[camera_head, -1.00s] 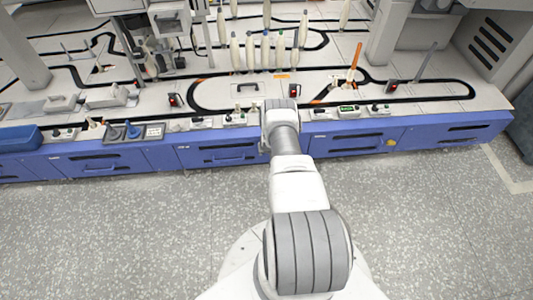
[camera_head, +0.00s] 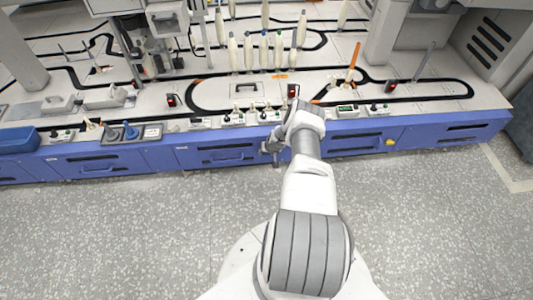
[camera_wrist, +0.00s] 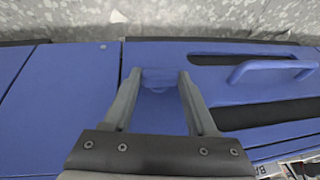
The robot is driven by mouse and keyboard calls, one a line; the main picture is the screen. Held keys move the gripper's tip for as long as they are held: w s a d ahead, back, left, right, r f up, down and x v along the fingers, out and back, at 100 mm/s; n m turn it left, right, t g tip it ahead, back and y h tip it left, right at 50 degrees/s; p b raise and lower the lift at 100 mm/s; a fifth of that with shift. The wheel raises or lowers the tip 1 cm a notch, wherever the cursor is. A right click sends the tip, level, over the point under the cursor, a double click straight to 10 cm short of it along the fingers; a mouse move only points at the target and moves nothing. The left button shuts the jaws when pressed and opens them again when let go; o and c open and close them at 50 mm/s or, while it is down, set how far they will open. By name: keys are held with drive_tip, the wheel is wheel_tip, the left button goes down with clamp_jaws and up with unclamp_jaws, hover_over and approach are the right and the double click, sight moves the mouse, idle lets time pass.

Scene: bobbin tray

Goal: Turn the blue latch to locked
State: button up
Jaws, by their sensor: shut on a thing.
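The blue latch (camera_wrist: 160,78) is a small blue piece on the blue drawer front, between my fingertips in the wrist view. My gripper (camera_wrist: 158,82) is shut on it, one grey finger on each side. In the head view my gripper (camera_head: 273,146) is at the drawer fronts below the table edge, left of my wrist. The latch cannot be made out there. Its blue matches the panel, so I cannot tell which way it is turned.
A blue drawer handle (camera_wrist: 272,68) sits right of my gripper in the wrist view. In the head view, a yellow latch (camera_head: 390,142) is farther right. Small control boxes (camera_head: 347,111) line the table edge above. Bobbins (camera_head: 263,48) stand behind. The floor is clear.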

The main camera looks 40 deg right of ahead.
drive_tip(key=o, duration=1.4)
drive_tip(key=shift+c, duration=0.2)
drive_tip(key=p+v, duration=0.8)
drive_tip(key=v, duration=0.9)
drive_tip(key=shift+r, duration=0.15)
